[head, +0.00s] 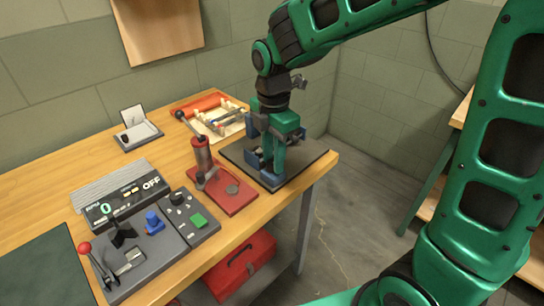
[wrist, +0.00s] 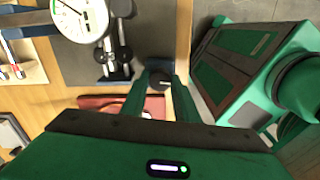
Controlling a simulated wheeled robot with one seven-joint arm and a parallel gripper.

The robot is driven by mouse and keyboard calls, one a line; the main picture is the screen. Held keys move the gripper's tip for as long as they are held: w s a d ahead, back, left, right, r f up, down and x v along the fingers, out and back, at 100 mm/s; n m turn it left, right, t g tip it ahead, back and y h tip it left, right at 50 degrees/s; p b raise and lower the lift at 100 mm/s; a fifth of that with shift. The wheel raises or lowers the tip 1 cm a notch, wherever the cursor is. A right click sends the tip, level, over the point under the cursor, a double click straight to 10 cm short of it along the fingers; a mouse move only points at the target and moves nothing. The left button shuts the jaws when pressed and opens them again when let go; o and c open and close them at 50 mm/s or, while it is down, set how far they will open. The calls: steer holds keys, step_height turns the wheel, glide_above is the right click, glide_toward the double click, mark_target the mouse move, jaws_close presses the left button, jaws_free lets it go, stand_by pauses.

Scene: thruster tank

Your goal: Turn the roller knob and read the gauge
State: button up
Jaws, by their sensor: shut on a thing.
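My gripper (head: 272,172) is over a blue stand on a dark plate (head: 312,157) at the table's right corner. In the wrist view, my gripper (wrist: 161,80) has its two green fingers on either side of a dark round roller knob (wrist: 157,84), shut on it. The white dial gauge (wrist: 80,18) is at the upper left of the wrist view, cut by the top edge. Its face shows small marks and a thin needle, but I cannot make out the reading. In the head view, my arm and gripper hide the knob and most of the stand.
A red-based press (head: 230,190) stands just left of the plate. A control panel (head: 188,215), a display reading OFF (head: 125,200) and a red-knobbed lever (head: 85,248) are further left. An orange tray (head: 205,105) lies behind. A red toolbox (head: 240,265) sits below the table edge.

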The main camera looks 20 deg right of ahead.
steer(key=m, duration=0.4)
steer(key=shift+w+r+m, duration=0.1)
steer(key=shift+w+m, duration=0.05)
steer(key=shift+m, duration=0.15)
steer(key=m, duration=0.4)
steer(key=shift+m, duration=0.3)
steer(key=m, duration=0.4)
steer(key=shift+w+m, duration=0.1)
steer(key=shift+m, duration=0.2)
steer(key=m, duration=1.3)
steer(key=shift+m, duration=0.3)
steer(key=m, duration=0.4)
steer(key=shift+a+m, duration=0.1)
steer(key=shift+m, duration=2)
